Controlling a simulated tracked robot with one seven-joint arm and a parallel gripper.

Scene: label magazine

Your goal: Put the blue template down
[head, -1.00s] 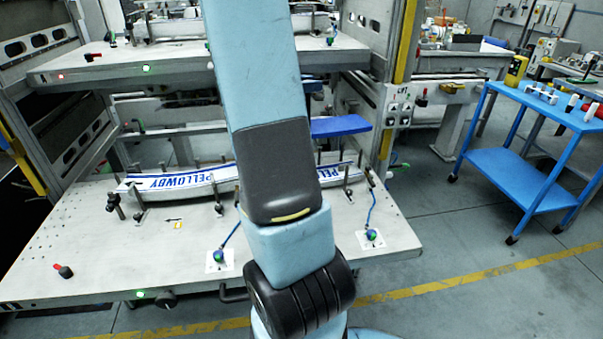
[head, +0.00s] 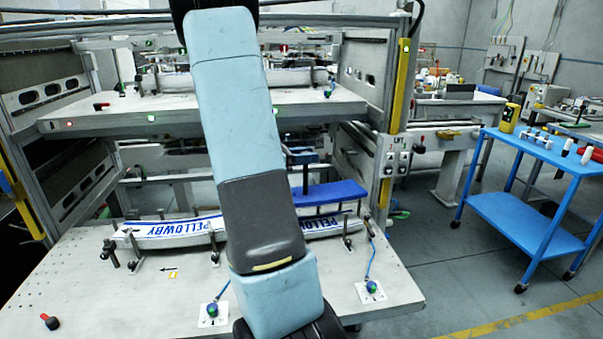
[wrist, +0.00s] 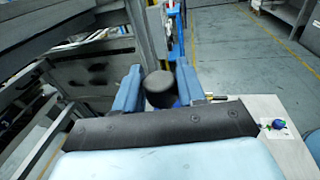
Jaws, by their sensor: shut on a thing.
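The blue template (head: 332,193) shows in the head view as a flat, bright blue plate right of my arm. It is roughly level, above or just behind the right end of the white label strip marked PELLOWBY (head: 180,228) on the lower table. My arm hides its left part. I cannot tell whether its underside touches anything. In the wrist view my gripper (wrist: 158,90) has its two blue fingers on either side of a round black knob (wrist: 161,88), shut on it as the template's handle. Most of the template is hidden there.
The lower table (head: 130,300) carries clamps, posts and two green-and-blue knobs on white plates. The upper shelf (head: 115,117) overhangs behind, close above the template. A yellow-edged post (head: 398,110) stands to the right, then a blue cart (head: 525,220). Floor between them is clear.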

